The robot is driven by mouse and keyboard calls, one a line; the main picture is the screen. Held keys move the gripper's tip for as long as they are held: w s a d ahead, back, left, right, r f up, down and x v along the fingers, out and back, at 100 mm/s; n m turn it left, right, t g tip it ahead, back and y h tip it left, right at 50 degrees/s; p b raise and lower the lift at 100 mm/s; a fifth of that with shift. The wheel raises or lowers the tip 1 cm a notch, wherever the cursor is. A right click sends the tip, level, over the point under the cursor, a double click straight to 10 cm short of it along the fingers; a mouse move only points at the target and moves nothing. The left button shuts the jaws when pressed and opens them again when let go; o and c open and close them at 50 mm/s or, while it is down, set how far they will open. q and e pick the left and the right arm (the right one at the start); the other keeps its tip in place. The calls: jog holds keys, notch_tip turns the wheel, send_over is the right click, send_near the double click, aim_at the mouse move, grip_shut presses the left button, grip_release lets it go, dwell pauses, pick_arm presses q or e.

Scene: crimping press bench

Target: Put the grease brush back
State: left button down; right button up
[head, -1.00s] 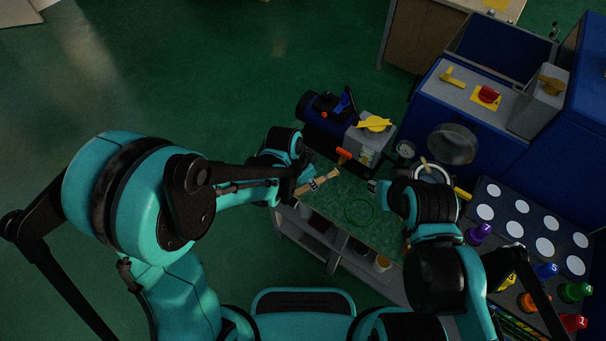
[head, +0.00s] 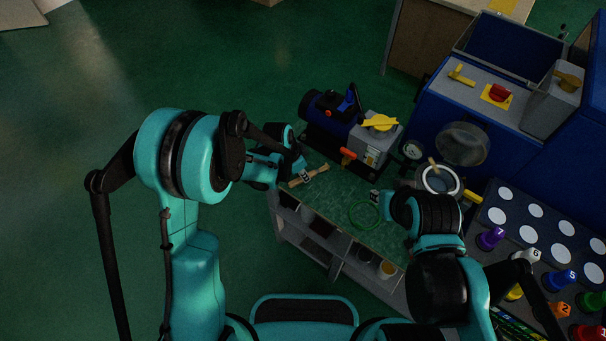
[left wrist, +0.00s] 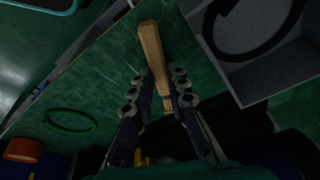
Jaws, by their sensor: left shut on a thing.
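A wooden handle (head: 318,171), which I take for the grease brush, is held over the left part of the green bench top (head: 325,203). My left gripper (head: 304,176) is shut on it. In the left wrist view the handle (left wrist: 153,55) stands out between the two fingers (left wrist: 158,100); no bristles can be made out. A round pale pot (head: 457,190) with a wooden stick (head: 433,164) in it stands at the right of the bench. My right gripper (head: 375,195) is above the bench middle, left of the pot; its fingers are too small to judge.
A green ring (head: 365,215) lies on the bench top. A blue and grey machine with a yellow lever (head: 380,123) stands behind. A blue cabinet with a red knob (head: 496,93) is at the back right. Numbered coloured pegs (head: 563,281) stand at the right.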

pick_arm(q)
jog(key=shift+f, duration=0.1)
jog(key=c, duration=1.5)
grip_release()
